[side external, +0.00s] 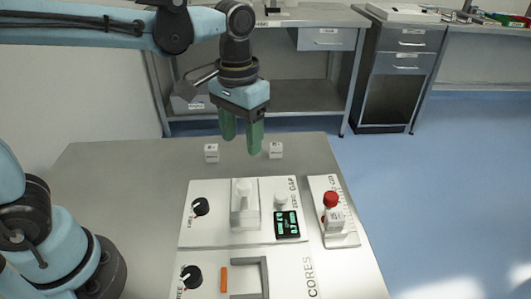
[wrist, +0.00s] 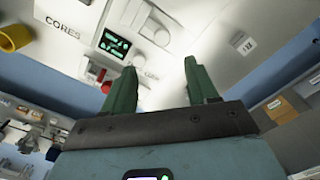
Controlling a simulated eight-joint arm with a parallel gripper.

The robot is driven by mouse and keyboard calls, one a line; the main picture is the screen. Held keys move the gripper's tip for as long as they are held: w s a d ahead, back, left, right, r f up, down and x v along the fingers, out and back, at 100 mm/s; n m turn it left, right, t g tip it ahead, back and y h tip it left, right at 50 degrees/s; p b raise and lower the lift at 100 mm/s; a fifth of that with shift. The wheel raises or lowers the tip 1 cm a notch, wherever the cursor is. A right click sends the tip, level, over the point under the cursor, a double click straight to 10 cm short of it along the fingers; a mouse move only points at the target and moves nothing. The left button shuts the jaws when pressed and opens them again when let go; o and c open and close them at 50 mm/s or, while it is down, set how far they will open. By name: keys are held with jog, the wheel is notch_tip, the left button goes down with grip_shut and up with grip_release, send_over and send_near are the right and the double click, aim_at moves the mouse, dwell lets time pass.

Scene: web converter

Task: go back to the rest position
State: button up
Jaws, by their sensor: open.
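My gripper (side external: 242,136) has two green fingers that hang down above the far part of the grey table (side external: 110,175). The fingers stand apart with nothing between them. In the wrist view my gripper (wrist: 160,85) also shows open and empty, with the panel beyond it. Two small white labelled blocks sit on the table near the fingers, one on the left (side external: 211,153) and one on the right (side external: 276,150). My gripper is above and between them in the side view.
A white control panel (side external: 215,225) with black knobs, a lever and a lit display (side external: 287,224) covers the table's near part. A red-topped knob (side external: 331,199) stands on a scaled plate at right. Behind are a workbench (side external: 300,95) and a drawer cabinet (side external: 403,65). The blue floor is clear at right.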

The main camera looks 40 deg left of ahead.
jog(key=s+a+f+t, duration=0.2)
jog(key=s+a+t, duration=0.3)
jog(key=a+t, duration=0.2)
jog(key=shift+a+f, duration=0.3)
jog(key=shift+a, duration=0.6)
dwell(0.8)
